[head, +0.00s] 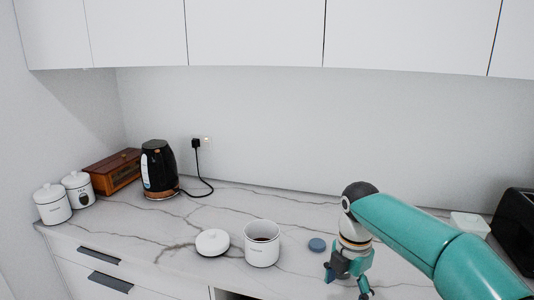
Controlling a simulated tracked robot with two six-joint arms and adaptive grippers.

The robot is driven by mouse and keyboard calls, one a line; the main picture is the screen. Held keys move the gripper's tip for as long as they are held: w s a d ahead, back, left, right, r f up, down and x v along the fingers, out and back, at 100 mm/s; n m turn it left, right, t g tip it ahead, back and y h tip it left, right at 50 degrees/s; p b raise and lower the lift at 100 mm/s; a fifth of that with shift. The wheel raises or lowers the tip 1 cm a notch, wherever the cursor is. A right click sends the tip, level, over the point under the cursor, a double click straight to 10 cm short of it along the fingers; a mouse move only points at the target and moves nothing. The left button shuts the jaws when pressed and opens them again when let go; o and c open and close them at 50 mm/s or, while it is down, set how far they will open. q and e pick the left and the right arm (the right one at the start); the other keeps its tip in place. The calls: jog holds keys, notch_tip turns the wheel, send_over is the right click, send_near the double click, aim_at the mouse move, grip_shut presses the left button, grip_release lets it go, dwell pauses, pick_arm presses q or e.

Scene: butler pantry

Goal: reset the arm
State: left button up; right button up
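My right arm reaches in from the right, and its teal gripper (347,284) points down over the front of the counter. Its fingers are spread, and nothing shows between them. A white canister (262,255) stands open to the left of this gripper, with dark contents inside. Its white lid (212,240) lies on the counter just left of it. A small blue round disc (317,244) lies between the canister and the gripper, apart from both. My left gripper is not in view.
A black kettle (158,168) stands at the back left, its cord running to a wall socket. A wooden box (112,172) and two lidded white canisters (53,206) (78,192) are farther left. A white container (470,224) and a black appliance (516,228) are at right. Cabinets hang above.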

jog(key=s+d+f+m+g, duration=0.1)
jog(key=s+f+g, duration=0.15)
jog(key=f, duration=0.45)
jog(key=s+d+f+m+g+y, duration=0.1)
jog(key=s+f, duration=0.3)
jog(key=f, duration=0.3)
jog(key=s+d+f+g, duration=0.1)
jog(key=s+f, duration=0.2)
jog(key=f, duration=0.4)
jog(key=s+a+f+m+t+y, duration=0.15)
jog(key=s+a+f+m, duration=0.25)
jog(key=s+f+m, duration=0.45)
jog(key=s+a+f+m+y, duration=0.2)
jog(key=s+a+f+m, duration=0.3)
jog(key=s+m, duration=0.5)
jog(key=w+m+t, duration=0.1)
jog(key=m, duration=0.1)
jog(key=w+d+m+t, duration=0.1)
jog(key=m, duration=0.1)
jog(key=w+f+m+t, duration=0.1)
jog(key=m, duration=0.1)
jog(key=shift+w+d+t+h, duration=0.15)
jog(key=shift+w+t+h, duration=0.1)
jog(key=shift+w+t, duration=0.1)
